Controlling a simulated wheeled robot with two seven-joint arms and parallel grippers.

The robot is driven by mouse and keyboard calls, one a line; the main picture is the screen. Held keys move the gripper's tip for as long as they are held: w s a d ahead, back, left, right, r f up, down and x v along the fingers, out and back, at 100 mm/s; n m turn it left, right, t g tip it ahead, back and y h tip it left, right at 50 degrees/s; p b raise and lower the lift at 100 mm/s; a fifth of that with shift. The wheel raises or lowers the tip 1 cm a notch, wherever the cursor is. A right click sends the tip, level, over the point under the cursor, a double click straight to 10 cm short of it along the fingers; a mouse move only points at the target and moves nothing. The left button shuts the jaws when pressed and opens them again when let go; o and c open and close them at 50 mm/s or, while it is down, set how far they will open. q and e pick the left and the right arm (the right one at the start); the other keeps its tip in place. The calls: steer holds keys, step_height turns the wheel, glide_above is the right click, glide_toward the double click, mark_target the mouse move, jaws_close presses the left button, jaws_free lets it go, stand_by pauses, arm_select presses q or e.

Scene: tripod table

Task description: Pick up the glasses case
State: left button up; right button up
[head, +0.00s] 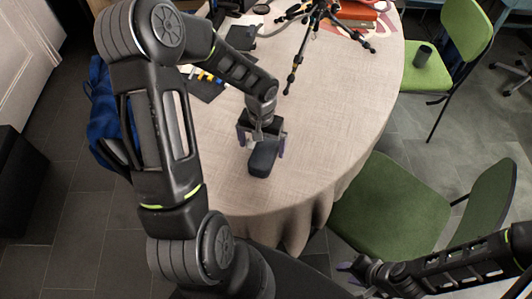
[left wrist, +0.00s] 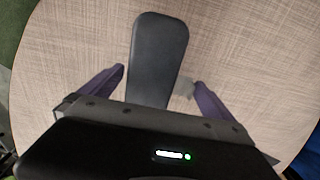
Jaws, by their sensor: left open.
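The dark glasses case (head: 263,158) lies on the cloth-covered round table (head: 330,120), near its front edge. In the left wrist view the case (left wrist: 158,58) is a long dark block with rounded corners, its lower end hidden by the gripper body. My left gripper (head: 262,146) is directly over the case, open. Its two purple fingers (left wrist: 152,88) stand on either side of the case, with a gap on both sides. My right gripper (head: 357,272) is low at the right, off the table and over the green chair's side; its finger opening is too small to judge.
A tripod (head: 314,22) stands at the back of the table, near red-orange books (head: 357,14). Dark items and colored tabs (head: 207,78) lie at the back left. Green chairs (head: 392,207) stand at the right. The table right of the case is clear.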

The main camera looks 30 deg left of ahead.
arm_select(q)
steer(key=shift+c, duration=0.2)
steer(key=c, duration=1.6)
step_height(320, 180, up, 10)
steer(key=shift+r+b, duration=0.1)
steer(key=shift+b, duration=0.3)
